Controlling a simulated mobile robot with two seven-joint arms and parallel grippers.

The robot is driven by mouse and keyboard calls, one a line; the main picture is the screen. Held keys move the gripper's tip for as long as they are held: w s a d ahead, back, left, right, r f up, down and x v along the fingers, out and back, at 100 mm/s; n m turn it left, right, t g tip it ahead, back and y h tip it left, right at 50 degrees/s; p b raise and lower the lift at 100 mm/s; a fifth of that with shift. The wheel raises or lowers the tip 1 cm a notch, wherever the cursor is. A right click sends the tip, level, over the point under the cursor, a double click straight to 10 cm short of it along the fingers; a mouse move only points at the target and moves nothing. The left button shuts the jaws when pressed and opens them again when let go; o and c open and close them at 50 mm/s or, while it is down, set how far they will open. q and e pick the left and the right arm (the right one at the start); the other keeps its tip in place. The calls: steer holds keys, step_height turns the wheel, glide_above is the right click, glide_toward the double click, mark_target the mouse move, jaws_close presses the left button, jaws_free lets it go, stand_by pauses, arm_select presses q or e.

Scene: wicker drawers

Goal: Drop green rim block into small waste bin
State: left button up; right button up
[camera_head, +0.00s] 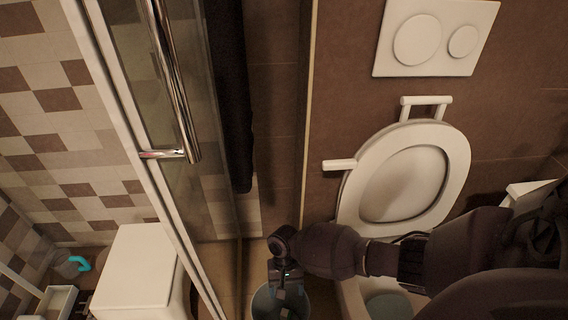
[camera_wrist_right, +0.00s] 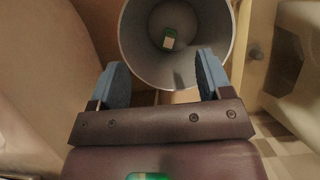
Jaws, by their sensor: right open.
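The small waste bin (camera_wrist_right: 136,42) is a round grey bin, seen from above into its mouth in the right wrist view. A small green and white block, the green rim block (camera_wrist_right: 168,39), lies inside it at the bottom. My right gripper (camera_wrist_right: 162,76) is open and empty, its two blue fingers apart by the near rim of the bin. In the head view my right gripper (camera_head: 283,294) points down over the bin (camera_head: 261,302), whose lower part is cut off by the picture edge. The block cannot be made out there. My left gripper is not in view.
A toilet (camera_head: 456,160) with its seat stands right of the bin, close beneath my right arm. A glass shower door with a metal handle (camera_head: 176,75) and a white box-like stand (camera_head: 135,270) are to the left. A flush plate (camera_head: 436,38) is on the wall.

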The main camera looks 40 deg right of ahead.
arm_select(q)
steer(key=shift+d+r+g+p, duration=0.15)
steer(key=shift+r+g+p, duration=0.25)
steer(key=shift+p, duration=0.45)
arm_select(e)
steer(key=v, duration=0.5)
steer(key=shift+w+d+r, duration=0.1)
steer(key=shift+r, duration=0.3)
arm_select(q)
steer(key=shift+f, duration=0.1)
